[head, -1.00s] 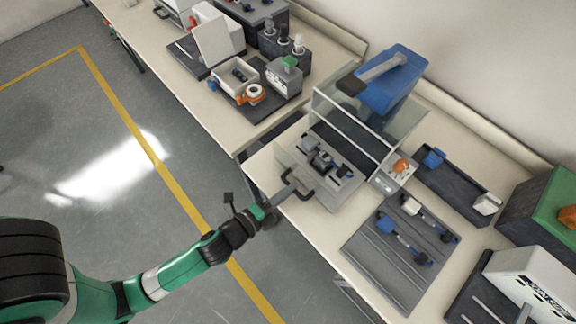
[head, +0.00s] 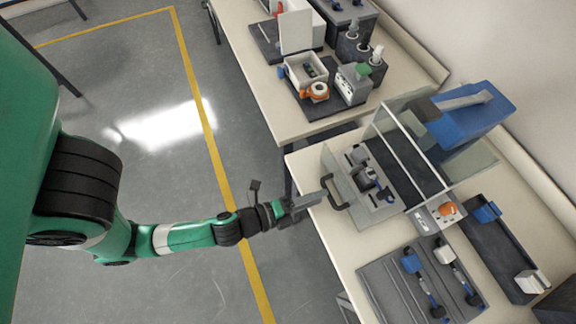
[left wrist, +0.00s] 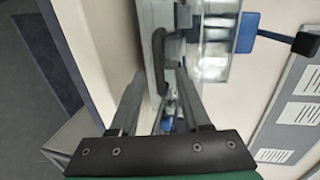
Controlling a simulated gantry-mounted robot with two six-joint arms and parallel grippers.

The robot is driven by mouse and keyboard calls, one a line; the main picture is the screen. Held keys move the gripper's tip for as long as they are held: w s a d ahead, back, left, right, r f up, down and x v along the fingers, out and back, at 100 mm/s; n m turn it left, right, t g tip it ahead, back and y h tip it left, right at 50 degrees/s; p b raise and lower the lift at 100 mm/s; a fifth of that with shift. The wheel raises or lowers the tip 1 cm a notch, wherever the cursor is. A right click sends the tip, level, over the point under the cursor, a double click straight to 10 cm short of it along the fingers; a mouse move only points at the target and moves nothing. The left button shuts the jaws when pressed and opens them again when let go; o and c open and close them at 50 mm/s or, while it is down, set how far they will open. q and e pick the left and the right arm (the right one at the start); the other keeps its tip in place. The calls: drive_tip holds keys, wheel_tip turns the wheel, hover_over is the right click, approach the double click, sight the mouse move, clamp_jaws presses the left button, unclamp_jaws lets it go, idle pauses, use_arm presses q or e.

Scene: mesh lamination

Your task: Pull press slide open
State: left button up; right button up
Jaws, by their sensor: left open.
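The press (head: 470,112) has a blue top and a clear guard and stands on the right bench. Its slide (head: 365,190) is a light plate that carries dark and blue parts and sits at the front of the press. A black handle (head: 334,192) is on the slide's front edge. My left gripper (head: 318,197) is just in front of the handle, at the bench edge. In the left wrist view my left gripper (left wrist: 160,85) has its fingers apart, with the black handle (left wrist: 158,62) between and beyond the tips. I cannot tell whether they touch. My right gripper is not in view.
A grey mat (head: 385,275) with blue-ended tools lies right of the slide. A dark tray (head: 505,245) and a control box (head: 437,215) with an orange button are near. Another bench with a dark tray (head: 300,105) stands behind. Open floor lies left of the bench.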

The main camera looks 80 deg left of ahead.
use_arm(q)
drive_tip(key=b+v, duration=0.3)
drive_tip(key=v, duration=0.5)
drive_tip(key=shift+s, duration=0.4)
